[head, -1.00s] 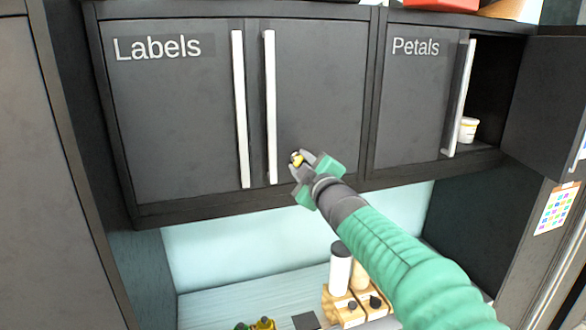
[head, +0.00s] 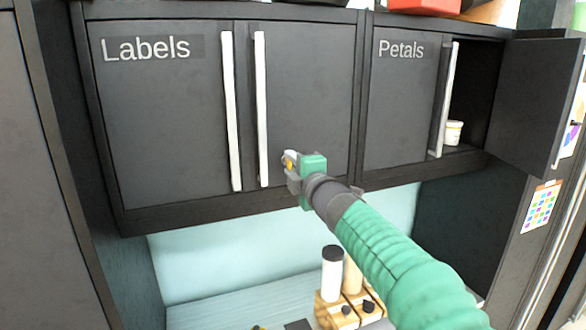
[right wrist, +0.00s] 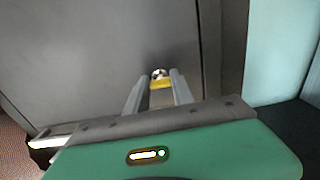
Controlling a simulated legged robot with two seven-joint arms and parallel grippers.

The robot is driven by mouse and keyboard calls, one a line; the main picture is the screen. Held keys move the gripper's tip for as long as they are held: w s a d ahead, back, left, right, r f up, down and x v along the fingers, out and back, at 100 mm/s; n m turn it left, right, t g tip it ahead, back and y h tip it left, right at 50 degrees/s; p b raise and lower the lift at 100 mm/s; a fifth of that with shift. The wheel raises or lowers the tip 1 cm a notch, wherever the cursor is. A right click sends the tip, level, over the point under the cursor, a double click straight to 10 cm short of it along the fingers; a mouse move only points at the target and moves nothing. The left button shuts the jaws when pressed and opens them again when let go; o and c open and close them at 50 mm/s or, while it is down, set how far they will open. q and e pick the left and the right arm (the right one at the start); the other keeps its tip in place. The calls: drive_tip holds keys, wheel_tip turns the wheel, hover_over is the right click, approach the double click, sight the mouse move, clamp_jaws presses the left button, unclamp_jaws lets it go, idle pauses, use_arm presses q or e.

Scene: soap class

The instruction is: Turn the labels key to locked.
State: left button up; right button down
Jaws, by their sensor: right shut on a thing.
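The Labels cabinet (head: 165,120) is dark grey with two doors, both shut, and white vertical handles at the middle. My right gripper (head: 289,160) is at the lower part of its right door, to the right of the handles. In the right wrist view, my right gripper (right wrist: 156,84) has its fingers shut on the small yellow key (right wrist: 162,84), in front of a round silver lock (right wrist: 159,73) on the door. The key (head: 289,166) shows as a yellow spot in the head view. I cannot tell the lock's state. My left gripper is not in view.
The Petals cabinet (head: 405,100) is to the right; its right door (head: 540,105) stands open, with a white tub (head: 453,132) inside. Below, a counter (head: 215,312) holds a wooden stand with a white, black-topped cylinder (head: 332,272).

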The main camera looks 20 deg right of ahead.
drive_tip(key=shift+f, duration=0.25)
drive_tip(key=c, duration=1.5)
unclamp_jaws()
drive_tip(key=o, duration=0.4)
drive_tip(key=shift+a, duration=0.1)
drive_tip(key=shift+a+r, duration=0.1)
drive_tip(key=shift+s, duration=0.25)
drive_tip(key=s+b, duration=0.1)
drive_tip(key=s, duration=0.9)
drive_tip(key=s+b, duration=0.1)
drive_tip(key=s, duration=0.5)
drive_tip(key=shift+s+d+b, duration=0.1)
drive_tip(key=shift+d+b, duration=0.2)
